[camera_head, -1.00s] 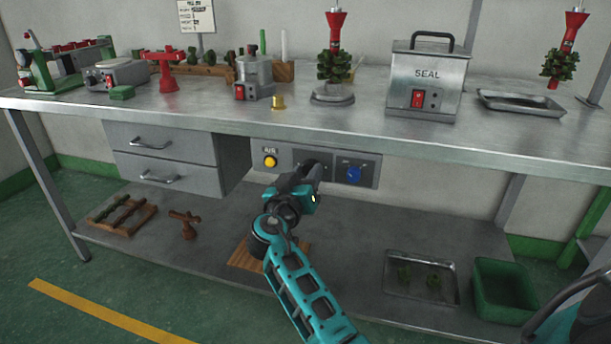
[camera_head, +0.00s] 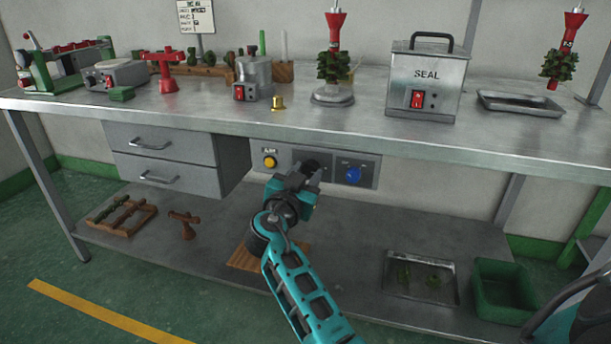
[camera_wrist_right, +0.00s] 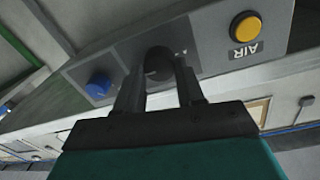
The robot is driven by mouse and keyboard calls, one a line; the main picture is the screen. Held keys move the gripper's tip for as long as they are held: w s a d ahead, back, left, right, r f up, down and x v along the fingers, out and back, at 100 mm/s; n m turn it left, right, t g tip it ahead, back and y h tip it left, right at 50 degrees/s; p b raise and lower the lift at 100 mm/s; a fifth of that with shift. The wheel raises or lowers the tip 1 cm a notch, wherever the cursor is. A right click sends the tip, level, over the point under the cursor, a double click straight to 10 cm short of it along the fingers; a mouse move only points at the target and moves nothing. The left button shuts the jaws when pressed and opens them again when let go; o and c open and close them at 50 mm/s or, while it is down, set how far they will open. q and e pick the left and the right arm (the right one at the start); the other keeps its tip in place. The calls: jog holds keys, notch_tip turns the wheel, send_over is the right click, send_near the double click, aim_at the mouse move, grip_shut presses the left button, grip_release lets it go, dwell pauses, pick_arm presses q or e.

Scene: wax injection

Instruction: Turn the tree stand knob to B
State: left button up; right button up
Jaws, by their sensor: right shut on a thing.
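A black knob (camera_wrist_right: 158,64) sits on the grey control panel (camera_wrist_right: 208,42) and shows between my right fingers in the right wrist view. In the head view that panel (camera_head: 335,179) hangs under the workbench's front edge, and my right gripper (camera_head: 314,168) reaches up to its middle. My right gripper (camera_wrist_right: 160,88) is shut on the black knob, one finger on each side. The knob's pointer and the small marks around it are too small and covered to read. My left gripper is not in view.
On the panel, a yellow button (camera_head: 269,161) marked AIR sits left of my gripper and a blue knob (camera_head: 353,174) sits right. The steel bench top (camera_head: 330,120) overhangs the panel. The lower shelf (camera_head: 345,235) has bare room below the panel.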

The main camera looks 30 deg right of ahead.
jog(key=o, duration=0.7)
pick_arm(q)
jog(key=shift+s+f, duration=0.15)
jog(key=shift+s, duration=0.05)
pick_arm(e)
jog(key=o, duration=0.3)
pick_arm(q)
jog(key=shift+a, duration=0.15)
pick_arm(e)
jog(key=shift+s, duration=0.1)
